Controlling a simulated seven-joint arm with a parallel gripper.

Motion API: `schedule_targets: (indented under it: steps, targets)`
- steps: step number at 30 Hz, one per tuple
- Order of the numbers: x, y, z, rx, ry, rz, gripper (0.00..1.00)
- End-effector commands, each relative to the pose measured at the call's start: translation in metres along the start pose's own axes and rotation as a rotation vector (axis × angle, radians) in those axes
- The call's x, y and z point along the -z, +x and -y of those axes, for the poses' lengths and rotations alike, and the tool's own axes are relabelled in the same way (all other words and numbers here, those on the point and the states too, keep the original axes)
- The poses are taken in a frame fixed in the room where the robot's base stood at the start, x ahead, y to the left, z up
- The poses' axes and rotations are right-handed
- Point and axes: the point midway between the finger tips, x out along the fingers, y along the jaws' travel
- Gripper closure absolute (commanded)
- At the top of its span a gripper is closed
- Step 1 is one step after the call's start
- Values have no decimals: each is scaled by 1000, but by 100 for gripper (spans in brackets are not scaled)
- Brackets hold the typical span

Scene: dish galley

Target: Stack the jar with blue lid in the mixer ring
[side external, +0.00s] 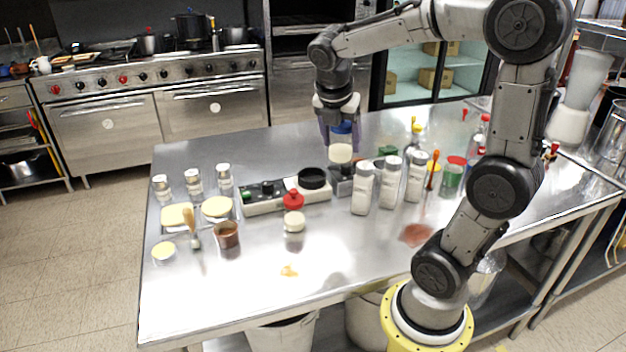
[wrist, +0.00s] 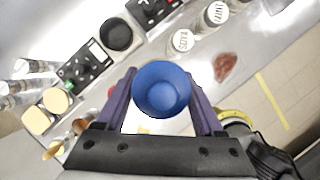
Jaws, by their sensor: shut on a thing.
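My gripper (side external: 338,134) is shut on the jar with blue lid (side external: 340,153) and holds it upright above the table. In the wrist view the blue lid (wrist: 161,89) sits between the two purple fingers of my gripper (wrist: 160,92) and hides the jar's body. The mixer ring, a black round ring (side external: 312,178), is on the right end of a low panelled unit (side external: 262,200). The jar is up and to the right of it in the side view. The ring also shows in the wrist view (wrist: 116,34), up and to the left of the lid.
A jar with red lid (side external: 294,222) stands in front of the unit. White shakers (side external: 362,188) stand close on the right. A small dark device (side external: 342,182) is below the held jar. A brown cup (side external: 227,235) is at the left. The front middle of the table is mostly clear.

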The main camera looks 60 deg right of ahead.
Motion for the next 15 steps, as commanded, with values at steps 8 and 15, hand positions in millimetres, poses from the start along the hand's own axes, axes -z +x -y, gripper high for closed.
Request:
schedule_targets:
  steps: [8, 15]
  targets:
    - [-19, 33, -30, 21, 16, -5, 100]
    - [-39, 68, -73, 20, 15, -4, 100]
